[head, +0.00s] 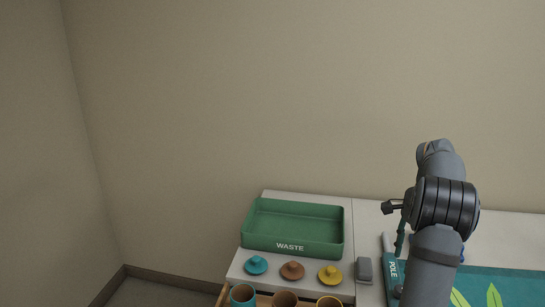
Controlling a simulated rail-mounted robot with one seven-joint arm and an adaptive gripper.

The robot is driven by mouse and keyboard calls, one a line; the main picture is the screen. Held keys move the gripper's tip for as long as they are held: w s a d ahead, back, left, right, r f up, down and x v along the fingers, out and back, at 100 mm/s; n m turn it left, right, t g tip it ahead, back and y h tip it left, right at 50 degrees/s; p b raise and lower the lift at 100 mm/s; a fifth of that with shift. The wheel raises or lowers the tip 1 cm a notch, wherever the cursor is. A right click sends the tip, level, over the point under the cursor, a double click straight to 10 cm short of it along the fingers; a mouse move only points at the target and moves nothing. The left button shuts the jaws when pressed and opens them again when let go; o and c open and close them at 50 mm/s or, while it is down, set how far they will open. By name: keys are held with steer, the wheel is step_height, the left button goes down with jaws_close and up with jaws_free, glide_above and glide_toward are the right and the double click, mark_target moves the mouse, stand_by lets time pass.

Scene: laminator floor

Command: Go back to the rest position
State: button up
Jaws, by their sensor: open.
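My arm rises at the right of the head view and covers most of my gripper (393,207). Only a small dark part of it shows, left of the black ringed joint, above the table. It is open. Its fingertips cannot be made out clearly, and I see nothing held in it. A teal tube marked POLE (392,265) lies on the table below that dark part, partly behind my arm. A narrow green piece stands between them; I cannot tell what it belongs to.
A green WASTE tray (290,247), apparently empty, is on the pale table (368,222). In front are blue (256,265), brown (292,271) and yellow (330,275) knobbed lids, several cups and a grey block (364,270). A teal sheet (512,283) lies right. The wall behind is bare.

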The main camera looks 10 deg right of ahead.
step_height(320, 180, down, 11)
steer(key=shift+f, duration=0.2)
steer(key=shift+r, duration=0.1)
stand_by(0.4)
